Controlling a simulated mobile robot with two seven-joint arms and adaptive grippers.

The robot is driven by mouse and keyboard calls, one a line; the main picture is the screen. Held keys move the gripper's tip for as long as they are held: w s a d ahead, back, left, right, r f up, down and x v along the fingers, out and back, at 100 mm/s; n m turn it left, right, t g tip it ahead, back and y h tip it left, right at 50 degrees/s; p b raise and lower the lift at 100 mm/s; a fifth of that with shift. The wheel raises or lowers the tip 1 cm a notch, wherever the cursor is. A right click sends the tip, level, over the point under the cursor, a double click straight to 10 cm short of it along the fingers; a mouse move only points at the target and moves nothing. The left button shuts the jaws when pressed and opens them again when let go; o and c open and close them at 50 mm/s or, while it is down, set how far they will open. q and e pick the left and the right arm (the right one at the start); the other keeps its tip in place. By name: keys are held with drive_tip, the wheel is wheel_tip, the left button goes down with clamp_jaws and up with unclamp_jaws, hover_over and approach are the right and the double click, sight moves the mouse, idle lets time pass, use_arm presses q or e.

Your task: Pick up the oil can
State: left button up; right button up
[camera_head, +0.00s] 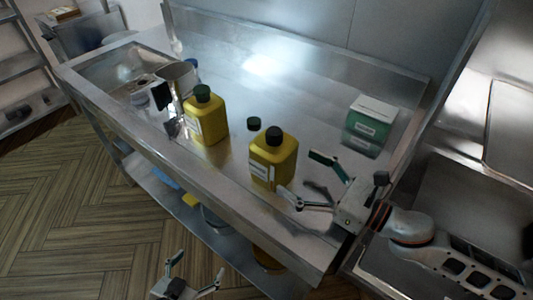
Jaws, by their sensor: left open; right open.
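Two yellow cans with pale labels stand upright on the steel counter. One oil can (272,158) has a black cap and is near the middle front; the other yellow can (206,122) has a dark green cap and stands further left. My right gripper (299,174) is open just right of the black-capped can, its fingers spread toward it. One fingertip is close to the can's lower right side; I cannot tell whether it touches. My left gripper (198,266) is open and empty, low in front of the counter over the floor.
A green and white box (371,124) stands at the right back. A metal container (177,78) stands at the left by the sink. The counter (320,95) has free room behind the cans.

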sight(273, 157)
drive_tip(key=x, duration=0.2)
drive_tip(key=p+x, duration=0.1)
drive_tip(key=x, duration=0.1)
drive_tip(key=p+x, duration=0.1)
drive_tip(key=x, duration=0.1)
drive_tip(key=shift+w+a+r, duration=0.1)
drive_tip(key=shift+a+r, duration=0.3)
drive_tip(key=shift+w+a+f, duration=0.1)
drive_tip(key=shift+w+a, duration=0.1)
drive_tip(key=shift+a, duration=0.1)
drive_tip(key=c, duration=1.6)
